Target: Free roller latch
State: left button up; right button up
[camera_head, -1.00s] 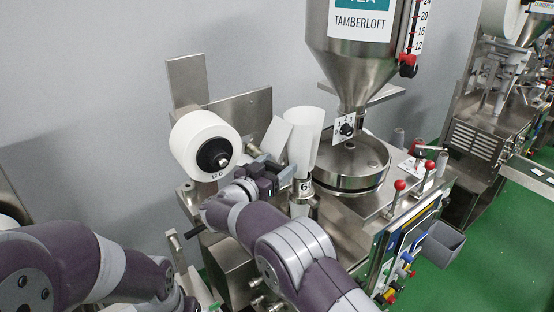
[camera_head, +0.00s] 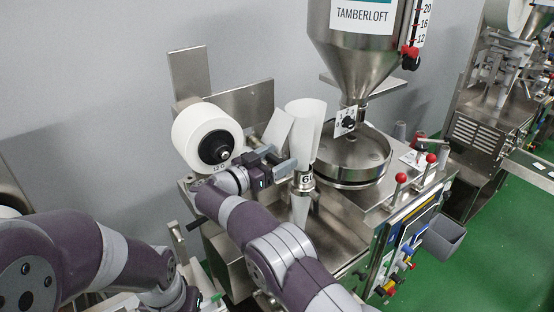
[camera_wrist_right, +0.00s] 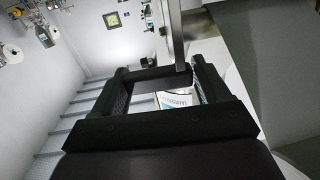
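A white paper roll (camera_head: 205,139) with a black hub (camera_head: 217,148) sits on the upright metal plate of the packing machine. I cannot pick out a roller latch for certain. My right gripper (camera_head: 283,163) is to the right of the roll and slightly below it, in front of the white forming funnel (camera_head: 309,124). In the right wrist view my right gripper (camera_wrist_right: 160,72) has its two black fingers apart. A metal strip (camera_wrist_right: 176,38) reaches down close to the right finger; I cannot tell whether they touch.
A steel hopper (camera_head: 362,55) stands above a round steel pan (camera_head: 352,160). Red-knobbed levers (camera_head: 401,180) and a button panel (camera_head: 412,240) are at the right. A black-tipped handle (camera_head: 196,224) sticks out at the left. Green floor (camera_head: 490,250) is open at right.

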jog(key=shift+o, duration=1.1)
jog(key=shift+r, duration=0.25)
jog(key=shift+s+a+f, duration=0.1)
jog(key=shift+s, duration=0.05)
jog(key=shift+s+a+f+b, duration=0.2)
jog(key=shift+a+f+b, duration=0.1)
jog(key=shift+b, duration=0.1)
jog(key=b+v, duration=0.1)
jog(key=v, duration=0.1)
jog(key=b+v, duration=0.1)
jog(key=v, duration=0.1)
jog(key=shift+f+b, duration=0.2)
jog(key=shift+b, duration=0.1)
jog(key=b, duration=0.3)
send_near(273, 162)
jog(key=shift+s+a+r, duration=0.45)
jog(key=shift+s+a, duration=0.2)
jog(key=shift+a, duration=0.05)
jog(key=shift+s+f, duration=0.1)
